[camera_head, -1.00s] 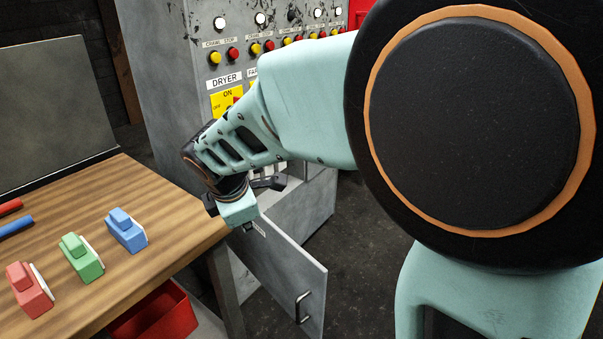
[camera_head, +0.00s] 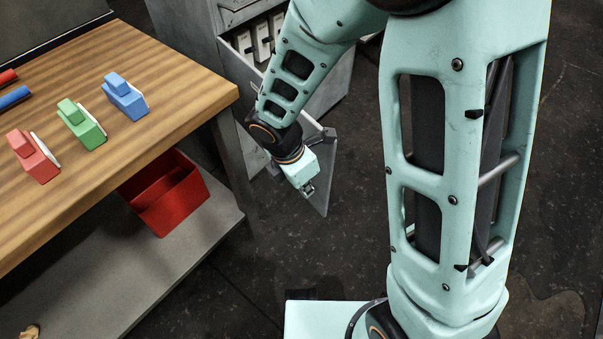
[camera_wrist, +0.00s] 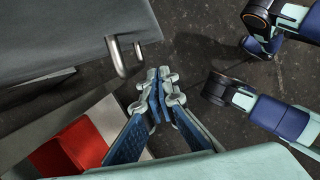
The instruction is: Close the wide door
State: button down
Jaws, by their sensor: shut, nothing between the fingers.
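The wide grey door (camera_head: 325,160) stands swung open from the lower part of the grey cabinet (camera_head: 197,30). My wrist and gripper cover much of it in the head view. In the wrist view its grey panel (camera_wrist: 60,30) fills the upper left, with a metal bar handle (camera_wrist: 117,56) near its right end. My gripper (camera_head: 308,191) is low in front of the door's outer part. In the wrist view my gripper (camera_wrist: 160,84) has its fingertips together and empty, just below and right of the handle, apart from it. Whether it touches the door is unclear.
A wooden workbench (camera_head: 175,60) at the left carries red, green and blue blocks. A red bin (camera_head: 165,195) sits on its lower shelf (camera_head: 225,215). The bench leg stands close left of my wrist. Dark floor (camera_head: 260,265) is open in front of the door.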

aim_at(319, 179)
jog(key=shift+w+d+r, duration=0.1)
jog(key=shift+w+d, duration=1.2)
jog(key=shift+d, duration=0.3)
